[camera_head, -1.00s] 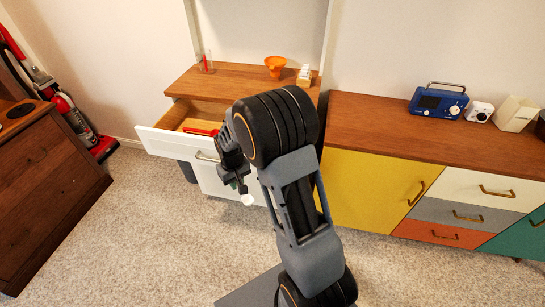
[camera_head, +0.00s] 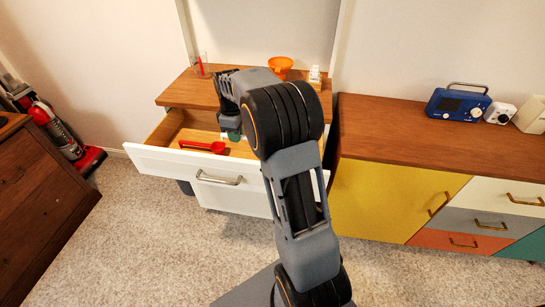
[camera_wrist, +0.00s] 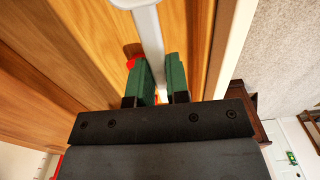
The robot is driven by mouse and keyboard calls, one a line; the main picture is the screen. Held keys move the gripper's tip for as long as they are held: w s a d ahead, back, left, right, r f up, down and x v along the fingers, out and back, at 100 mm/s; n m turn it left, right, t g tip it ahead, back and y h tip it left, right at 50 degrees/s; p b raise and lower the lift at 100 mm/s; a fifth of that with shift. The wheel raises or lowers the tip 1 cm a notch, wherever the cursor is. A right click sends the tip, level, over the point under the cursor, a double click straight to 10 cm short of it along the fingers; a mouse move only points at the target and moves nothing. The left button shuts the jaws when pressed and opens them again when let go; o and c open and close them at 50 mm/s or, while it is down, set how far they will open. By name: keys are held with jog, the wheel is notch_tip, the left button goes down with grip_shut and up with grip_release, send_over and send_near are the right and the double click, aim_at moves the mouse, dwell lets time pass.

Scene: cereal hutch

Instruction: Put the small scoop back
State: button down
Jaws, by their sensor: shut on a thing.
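My gripper (camera_head: 232,135) is over the open drawer in the head view. In the wrist view its green fingers (camera_wrist: 158,80) are shut on the handle of a white scoop (camera_wrist: 148,32). The scoop's bowl end is cut off at the top edge of that view. The drawer (camera_head: 160,159) of the white-fronted cabinet is pulled out and has a wooden inside. A red scoop (camera_head: 203,146) lies in its left part. A bit of red also shows beside the fingers in the wrist view. I cannot tell whether the white scoop touches the drawer floor.
The cabinet's wooden top (camera_head: 185,93) carries an orange funnel-shaped bowl (camera_head: 281,65), a clear jar (camera_head: 201,66) and a small rack (camera_head: 315,77). A yellow-doored sideboard (camera_head: 390,195) stands at the right. The carpet in front is clear.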

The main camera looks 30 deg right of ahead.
jog(key=s+d+f, duration=0.1)
jog(key=d+f, duration=0.2)
jog(key=d, duration=0.1)
jog(key=s+d+f, duration=0.1)
jog(key=d+f, duration=0.2)
jog(key=d, duration=0.1)
jog(key=s+d+f, duration=0.1)
jog(key=d+f, duration=0.2)
jog(key=d, duration=0.1)
jog(key=shift+s+d+f+b, duration=0.15)
jog(key=shift+d+f+b, duration=0.05)
jog(key=shift+f+b, duration=0.2)
jog(key=shift+s+d+f, duration=0.1)
jog(key=shift+d+f, duration=0.2)
jog(key=shift+f, duration=0.05)
jog(key=shift+d+f, duration=0.15)
jog(key=shift+f, duration=1.55)
jog(key=shift+f+b, duration=0.2)
jog(key=shift+b, duration=0.1)
jog(key=c, duration=1.1)
grip_release()
